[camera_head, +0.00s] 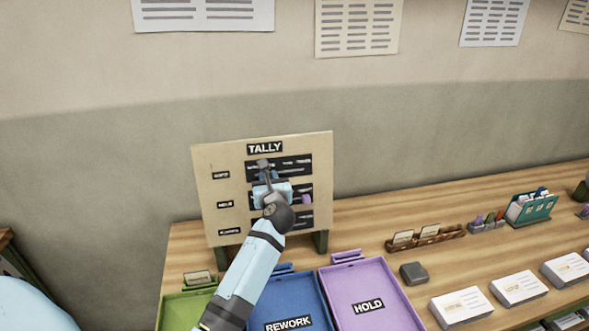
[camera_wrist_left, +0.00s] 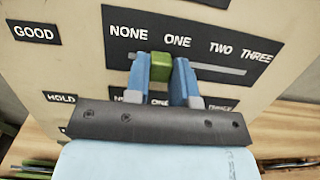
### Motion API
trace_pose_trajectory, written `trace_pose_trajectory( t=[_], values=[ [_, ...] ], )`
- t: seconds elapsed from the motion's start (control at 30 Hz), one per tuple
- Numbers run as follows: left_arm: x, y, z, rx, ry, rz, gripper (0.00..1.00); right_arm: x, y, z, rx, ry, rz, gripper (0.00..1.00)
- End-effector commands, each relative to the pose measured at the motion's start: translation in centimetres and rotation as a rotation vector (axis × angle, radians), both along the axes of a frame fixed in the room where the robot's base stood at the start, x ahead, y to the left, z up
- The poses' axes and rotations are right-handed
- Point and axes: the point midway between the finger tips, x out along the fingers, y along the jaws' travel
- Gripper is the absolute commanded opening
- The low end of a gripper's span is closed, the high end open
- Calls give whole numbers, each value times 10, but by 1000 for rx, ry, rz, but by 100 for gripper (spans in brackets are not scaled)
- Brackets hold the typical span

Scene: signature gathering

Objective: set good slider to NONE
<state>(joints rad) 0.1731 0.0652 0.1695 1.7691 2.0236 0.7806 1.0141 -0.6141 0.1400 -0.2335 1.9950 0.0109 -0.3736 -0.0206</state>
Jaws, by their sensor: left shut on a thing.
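The tan TALLY board (camera_head: 225,165) stands upright at the back of the wooden table. In the left wrist view, its top row carries the GOOD label (camera_wrist_left: 33,32) and a black scale (camera_wrist_left: 215,35) reading NONE, ONE, TWO, THREE. The green slider knob (camera_wrist_left: 159,65) sits below the gap between NONE and ONE, with its slot showing to the right. My left gripper (camera_wrist_left: 164,72) is shut on this knob, one blue finger on each side. In the head view, my left gripper (camera_head: 266,172) covers the knob. My right gripper is in neither view.
A purple knob (camera_head: 307,199) sits at the right of the board's HOLD row. Green (camera_head: 172,308), blue REWORK (camera_head: 302,296) and purple HOLD (camera_head: 352,278) trays lie before the board. Card stacks (camera_head: 462,304) and small holders (camera_head: 427,237) stand to the right.

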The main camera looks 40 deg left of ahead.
Motion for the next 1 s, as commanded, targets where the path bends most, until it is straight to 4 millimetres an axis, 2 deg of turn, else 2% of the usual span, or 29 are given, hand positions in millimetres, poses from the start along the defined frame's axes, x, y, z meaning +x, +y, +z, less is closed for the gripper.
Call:
trace_pose_trajectory(
  t=[0.03,0.2,0.53,0.57,0.67,1.0],
  values=[
    [-10,9,3,-2,3,4,0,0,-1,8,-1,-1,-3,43],
    [-28,23,1,0,1,2,0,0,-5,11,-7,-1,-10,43],
    [-30,26,0,1,1,4,0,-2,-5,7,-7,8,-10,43],
    [-30,26,0,1,1,4,26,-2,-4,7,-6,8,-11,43],
    [-30,26,0,1,1,4,48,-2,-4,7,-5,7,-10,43],
    [-29,24,0,-1,-1,1,49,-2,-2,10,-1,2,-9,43]
  ],
)
